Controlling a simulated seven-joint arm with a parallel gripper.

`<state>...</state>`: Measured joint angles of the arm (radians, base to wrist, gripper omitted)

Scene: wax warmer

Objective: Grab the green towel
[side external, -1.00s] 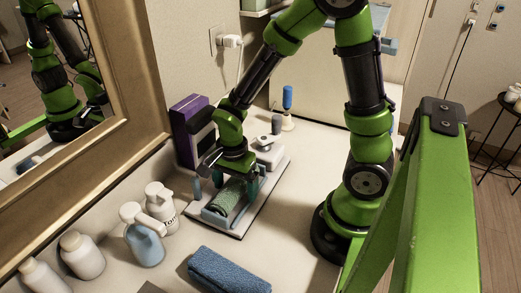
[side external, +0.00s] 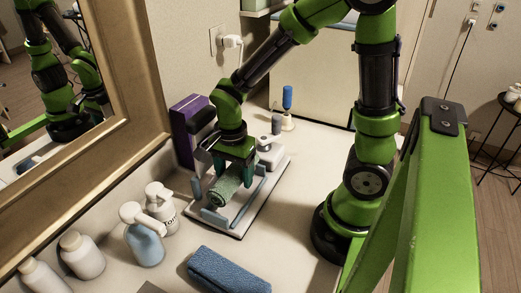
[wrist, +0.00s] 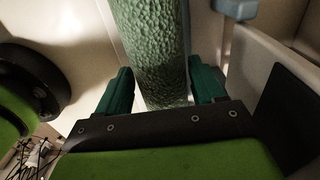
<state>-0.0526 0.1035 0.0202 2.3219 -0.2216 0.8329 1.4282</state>
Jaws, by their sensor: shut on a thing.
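The green towel (side external: 226,186) is a rolled, textured cloth over the blue-grey tray (side external: 241,224) on the counter. It appears lifted and tilted a little above the tray. My gripper (side external: 222,182) is above the tray, with its dark green fingers at the two sides of the towel. In the wrist view the green towel (wrist: 150,50) runs between the fingers of my gripper (wrist: 165,90). The gripper is shut on the towel. The towel's far end is cut off by the edge of the wrist view.
A purple box (side external: 188,130) stands behind the tray by the wall. A blue rolled towel (side external: 228,272) lies in front. White and blue pump bottles (side external: 143,238) stand at the left, below the mirror. A blue-handled item (side external: 287,103) stands behind.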

